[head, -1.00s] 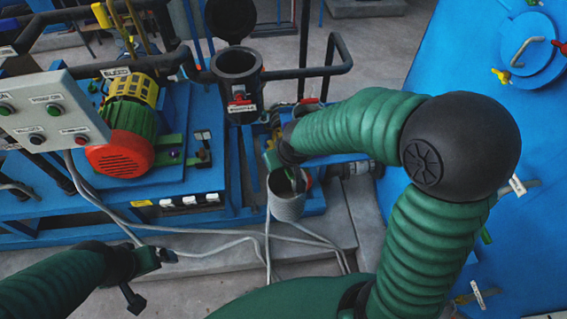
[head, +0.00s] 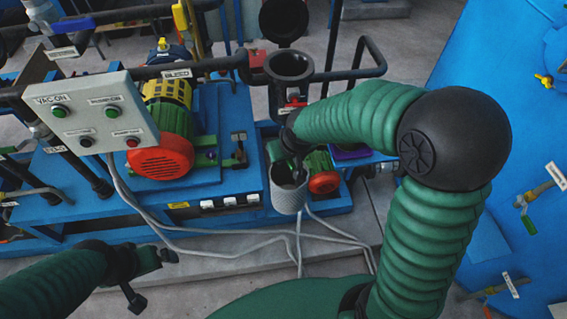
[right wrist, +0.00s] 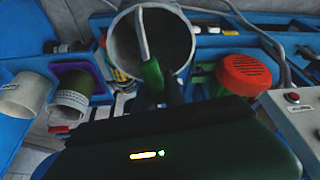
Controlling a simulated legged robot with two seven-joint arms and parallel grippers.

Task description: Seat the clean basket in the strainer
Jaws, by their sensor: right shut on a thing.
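The basket (head: 288,198) is a light grey, open-topped mesh cup. It hangs upright from my right gripper (head: 292,163), clear of the floor. In the right wrist view the basket's round rim (right wrist: 116,50) and pale handle strip (right wrist: 143,35) show, with the right gripper (right wrist: 152,80) shut on the handle. The strainer (head: 290,68) is a black upright pot with its round lid (head: 284,20) swung open behind it. The basket is in front of the strainer and apart from it in the picture. My left gripper (head: 152,278) is open and empty at lower left.
A control box (head: 90,115) and a red-green-yellow pump motor (head: 163,150) stand left of the strainer. A black pipe (head: 345,73) runs right of it. A smaller red-ended motor (head: 322,180) sits just behind the basket. A large blue vessel (head: 500,60) fills the right side.

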